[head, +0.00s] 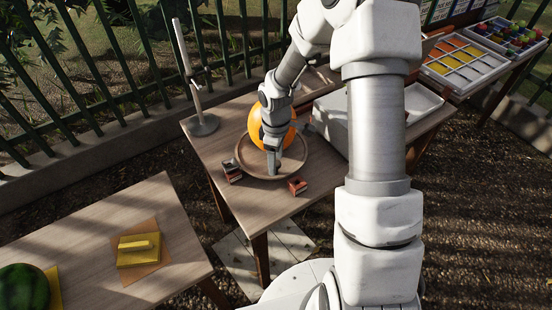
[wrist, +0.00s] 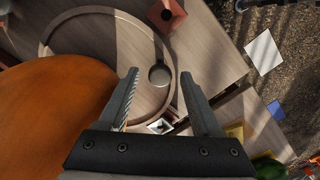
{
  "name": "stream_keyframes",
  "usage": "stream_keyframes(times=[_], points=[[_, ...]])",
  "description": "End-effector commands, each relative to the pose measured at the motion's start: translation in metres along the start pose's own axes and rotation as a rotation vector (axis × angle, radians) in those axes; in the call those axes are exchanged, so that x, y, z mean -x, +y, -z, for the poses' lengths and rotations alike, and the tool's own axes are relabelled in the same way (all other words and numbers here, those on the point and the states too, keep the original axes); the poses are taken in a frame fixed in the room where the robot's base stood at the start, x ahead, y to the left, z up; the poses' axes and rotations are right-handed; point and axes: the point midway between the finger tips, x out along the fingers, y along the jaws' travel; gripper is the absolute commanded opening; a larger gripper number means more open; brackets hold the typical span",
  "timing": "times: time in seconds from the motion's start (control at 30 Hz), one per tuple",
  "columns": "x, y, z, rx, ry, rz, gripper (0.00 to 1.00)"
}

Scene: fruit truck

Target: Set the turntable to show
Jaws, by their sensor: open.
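The turntable (head: 301,163) is a round wooden disc with a raised rim on the wooden table, and its rim (wrist: 92,12) curves across the wrist view. A large orange round fruit (head: 256,121) stands on it and fills the left of the wrist view (wrist: 50,110). A small grey round peg (wrist: 159,75) shows near the rim, beyond and between my fingertips. My gripper (head: 273,167) points down over the front part of the turntable, beside the fruit. My arm hides part of the fruit.
Small reddish-brown blocks stand beside the turntable, at left (head: 232,171) and right (head: 297,186). A stand with a pole (head: 204,124) is at the table's back left. A second table (head: 80,240) holds a yellow block (head: 139,249) and a watermelon (head: 22,288). A green fence (head: 110,70) runs behind.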

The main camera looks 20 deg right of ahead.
Motion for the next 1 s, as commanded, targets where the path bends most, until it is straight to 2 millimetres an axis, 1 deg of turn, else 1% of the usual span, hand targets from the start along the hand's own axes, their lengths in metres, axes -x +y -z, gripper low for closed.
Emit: stream_keyframes(times=[0.07,0.17,0.2,0.27,0.3,0.43,0.47,1.0], points=[[0.0001,0.0,-0.0001,0.0,0.0,0.0,0.66],[0.0002,-0.0001,-0.0001,-0.001,0.0,0.0,0.5],[0.0003,0.0,-0.0001,-0.001,0.0,0.0,0.42],[0.0003,-0.0001,-0.0001,-0.001,0.0,0.001,0.32],[0.0003,-0.0001,-0.0001,-0.001,0.0,0.001,0.24],[0.0004,0.0,-0.0001,-0.001,0.0,0.001,0.01],[0.0004,0.0,-0.0002,-0.001,0.0,0.001,0.0],[0.0006,0.0001,-0.0001,-0.001,0.0,0.0,0.0]])
